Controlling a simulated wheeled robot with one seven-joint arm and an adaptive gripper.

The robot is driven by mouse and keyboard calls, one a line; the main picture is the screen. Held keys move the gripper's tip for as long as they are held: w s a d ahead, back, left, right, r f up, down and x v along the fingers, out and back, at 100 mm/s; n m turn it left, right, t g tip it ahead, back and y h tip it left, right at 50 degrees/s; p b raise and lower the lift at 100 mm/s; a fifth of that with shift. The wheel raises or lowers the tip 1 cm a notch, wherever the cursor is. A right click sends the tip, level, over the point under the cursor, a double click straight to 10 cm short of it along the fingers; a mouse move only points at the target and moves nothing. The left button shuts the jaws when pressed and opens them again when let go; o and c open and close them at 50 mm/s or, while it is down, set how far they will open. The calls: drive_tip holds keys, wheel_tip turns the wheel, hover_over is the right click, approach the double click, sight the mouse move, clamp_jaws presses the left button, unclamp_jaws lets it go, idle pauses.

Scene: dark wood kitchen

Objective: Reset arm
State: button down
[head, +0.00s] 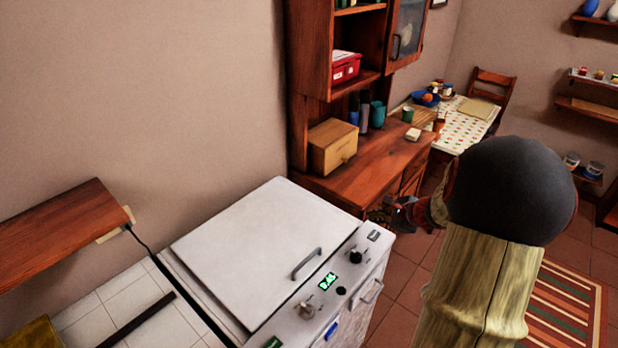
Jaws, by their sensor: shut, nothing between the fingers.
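My arm rises at the right of the head view, and its rounded dark joint hides part of the room behind it. My gripper (400,213) shows small and dark to the left of that joint, in front of the wooden cabinet's lower part. It is shut and empty. The fingertips are small and hard to make out in detail.
A white appliance (255,245) with a closed lid and front knobs stands at lower centre, left of my gripper. A wooden cabinet (375,160) holds a wooden box (333,147) and cups. A table (462,130) and chair stand behind. Tiled floor (412,285) shows between appliance and arm.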

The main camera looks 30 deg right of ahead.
drive_tip(key=shift+a+n, duration=0.2)
drive_tip(key=shift+n, duration=0.1)
drive_tip(key=a, duration=0.1)
drive_tip(key=s+a+f+n+y, duration=0.1)
drive_tip(key=s+a+f+n+g, duration=0.1)
drive_tip(key=shift+s+a+f+y, duration=0.1)
drive_tip(key=shift+s+a+y, duration=0.1)
drive_tip(key=shift+a+y, duration=0.1)
drive_tip(key=s+a+n, duration=0.1)
drive_tip(key=s+a+n+g, duration=0.1)
drive_tip(key=shift+a+y, duration=0.3)
drive_tip(key=shift+a, duration=0.05)
drive_tip(key=s+a+r+n, duration=0.4)
drive_tip(key=a+r+n, duration=0.2)
drive_tip(key=a, duration=0.4)
drive_tip(key=s+a+r+n+g+h, duration=0.1)
drive_tip(key=s+a+r+n, duration=0.3)
drive_tip(key=a+n, duration=0.5)
drive_tip(key=s+a+r+n, duration=0.4)
drive_tip(key=a+r+n, duration=0.3)
drive_tip(key=a, duration=0.5)
drive_tip(key=shift+r+n+g+h, duration=0.3)
drive_tip(key=shift+r+n+h, duration=0.1)
drive_tip(key=shift+r, duration=0.3)
drive_tip(key=shift+d, duration=0.15)
